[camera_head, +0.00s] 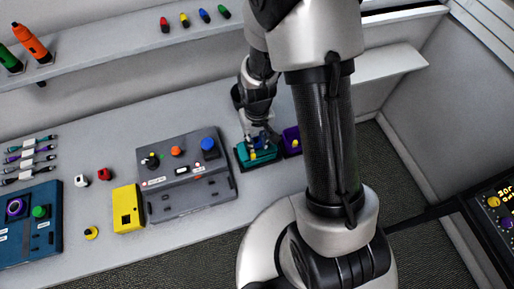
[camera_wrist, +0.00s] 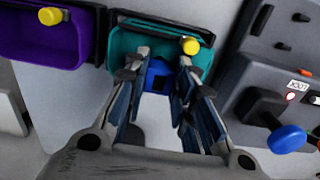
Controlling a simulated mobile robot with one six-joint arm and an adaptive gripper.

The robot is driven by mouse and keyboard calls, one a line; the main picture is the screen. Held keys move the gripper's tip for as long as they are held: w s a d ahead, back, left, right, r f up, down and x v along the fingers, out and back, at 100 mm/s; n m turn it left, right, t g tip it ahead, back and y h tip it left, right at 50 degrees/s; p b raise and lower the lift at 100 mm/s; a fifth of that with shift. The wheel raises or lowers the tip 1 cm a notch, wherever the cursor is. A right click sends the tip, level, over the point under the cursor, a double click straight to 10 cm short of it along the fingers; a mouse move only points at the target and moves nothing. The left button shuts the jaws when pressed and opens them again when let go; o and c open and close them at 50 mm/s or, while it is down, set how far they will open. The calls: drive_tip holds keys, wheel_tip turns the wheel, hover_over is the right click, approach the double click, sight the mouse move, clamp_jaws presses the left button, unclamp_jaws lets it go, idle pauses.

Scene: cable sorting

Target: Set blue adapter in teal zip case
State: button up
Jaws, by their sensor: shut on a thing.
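The teal zip case (camera_head: 243,153) is an open tray on the bench, right of the grey control panel. In the wrist view the teal case (camera_wrist: 122,45) is at top centre, with a yellow knob-like piece (camera_wrist: 190,46) at its right part. My gripper (camera_head: 257,134) is over the case and points down. In the wrist view my gripper (camera_wrist: 163,85) is shut on the blue adapter (camera_wrist: 158,70), which shows between the fingertips at the case's near edge. I cannot tell whether the adapter touches the case floor.
A purple case (camera_head: 291,140) with a yellow piece stands right beside the teal one. The grey control panel (camera_head: 190,195) with a blue knob (camera_head: 208,145) is close on the left. A yellow box (camera_head: 127,210) stands farther left. The bench front edge is near.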

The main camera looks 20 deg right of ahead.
sight(257, 148)
drive_tip(key=shift+f+b, duration=0.5)
drive_tip(key=shift+f, duration=1.9)
drive_tip(key=shift+f, duration=0.1)
drive_tip(key=o, duration=1)
drive_tip(key=shift+o, duration=0.2)
